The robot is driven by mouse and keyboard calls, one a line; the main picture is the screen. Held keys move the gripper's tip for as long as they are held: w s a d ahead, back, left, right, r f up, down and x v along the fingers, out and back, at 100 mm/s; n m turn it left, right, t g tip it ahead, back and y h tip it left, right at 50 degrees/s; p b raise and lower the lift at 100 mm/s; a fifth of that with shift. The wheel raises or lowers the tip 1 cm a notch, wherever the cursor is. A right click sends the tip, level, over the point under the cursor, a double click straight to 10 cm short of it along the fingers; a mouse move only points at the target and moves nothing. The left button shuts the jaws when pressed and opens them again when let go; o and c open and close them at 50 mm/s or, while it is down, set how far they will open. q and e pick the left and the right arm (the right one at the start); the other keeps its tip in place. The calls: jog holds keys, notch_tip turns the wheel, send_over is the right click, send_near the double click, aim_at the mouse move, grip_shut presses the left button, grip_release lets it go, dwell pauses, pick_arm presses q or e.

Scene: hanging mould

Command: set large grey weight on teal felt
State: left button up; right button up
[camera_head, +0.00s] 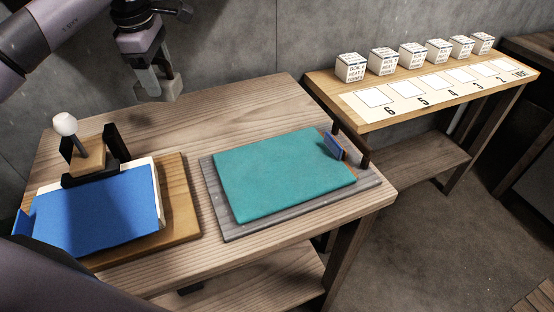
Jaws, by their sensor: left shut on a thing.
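The teal felt (283,174) lies flat on a grey slab (228,229) at the right part of the wooden table, with nothing on its top. My left gripper (148,74) is at the top left, above the table's back edge. It is shut on a grey block-shaped weight (161,89), held in the air behind and to the left of the teal felt. The fingers hide part of the weight. My right gripper is not in view.
A blue felt (98,209) lies on a wooden board (181,222) at the left, by a black bracket (116,146) and a white knob (65,124). A small blue upright piece (334,146) stands at the teal felt's right edge. Behind, several white cubes stand on a side table (360,126).

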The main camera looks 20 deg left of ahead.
pick_arm(q)
jog(key=s+d+f+m+h, duration=0.2)
jog(key=s+d+m, duration=0.1)
jog(key=d+m, duration=0.6)
notch_tip(320, 180, up, 16)
jog(key=f+m+g+p, duration=0.1)
jog(key=m+g+p, duration=0.1)
jog(key=m+p, duration=0.5)
send_over(269, 173)
jog(key=b, duration=0.1)
jog(key=m, duration=0.1)
jog(key=shift+h, duration=0.3)
notch_tip(269, 173, down, 19)
jog(key=shift+p, duration=0.6)
jog(key=shift+f, duration=0.1)
